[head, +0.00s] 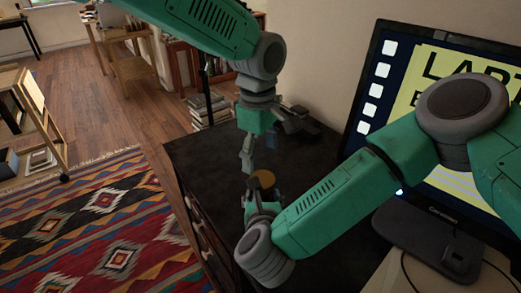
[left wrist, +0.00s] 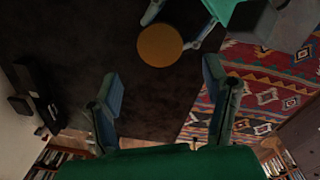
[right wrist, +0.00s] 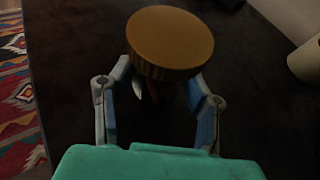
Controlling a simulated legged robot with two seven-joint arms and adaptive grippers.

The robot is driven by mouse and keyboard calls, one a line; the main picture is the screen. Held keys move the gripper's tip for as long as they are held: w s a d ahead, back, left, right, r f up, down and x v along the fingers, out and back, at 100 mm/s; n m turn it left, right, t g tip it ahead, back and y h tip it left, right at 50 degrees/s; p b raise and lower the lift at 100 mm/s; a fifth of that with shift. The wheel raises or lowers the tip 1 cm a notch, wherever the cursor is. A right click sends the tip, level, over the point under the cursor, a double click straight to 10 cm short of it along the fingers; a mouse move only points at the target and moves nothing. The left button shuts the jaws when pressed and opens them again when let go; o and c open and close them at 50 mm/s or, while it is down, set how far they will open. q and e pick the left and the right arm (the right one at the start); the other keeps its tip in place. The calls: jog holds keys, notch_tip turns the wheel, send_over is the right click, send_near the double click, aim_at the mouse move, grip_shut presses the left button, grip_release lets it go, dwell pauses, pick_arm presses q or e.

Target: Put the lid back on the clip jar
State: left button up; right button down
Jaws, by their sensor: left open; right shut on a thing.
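The round orange-gold lid (head: 263,179) sits level at the right gripper's fingertips, and its top and ridged rim show in the right wrist view (right wrist: 170,42). My right gripper (head: 262,198) is shut. Its fingers pass below the lid's rim, seemingly on the clip jar (right wrist: 181,96), mostly hidden beneath the lid; small reddish and whitish bits show there. I cannot tell whether the lid is fully seated. My left gripper (head: 258,152) is open and empty above the desk, above the lid in the head view. In the left wrist view, the lid (left wrist: 160,45) lies beyond its spread fingers (left wrist: 168,85).
The dark desk top (head: 200,160) is mostly clear. A black item (head: 298,120) lies toward its back. A monitor (head: 440,120) stands at the right. A patterned rug (head: 100,225) covers the floor at left, with a wooden cart (head: 35,125) beyond.

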aim_at(262, 179)
pick_arm(q)
notch_tip(262, 179, down, 8)
jog(key=shift+w+d+r, duration=0.1)
jog(key=shift+w+r, duration=0.05)
jog(key=shift+r, duration=0.1)
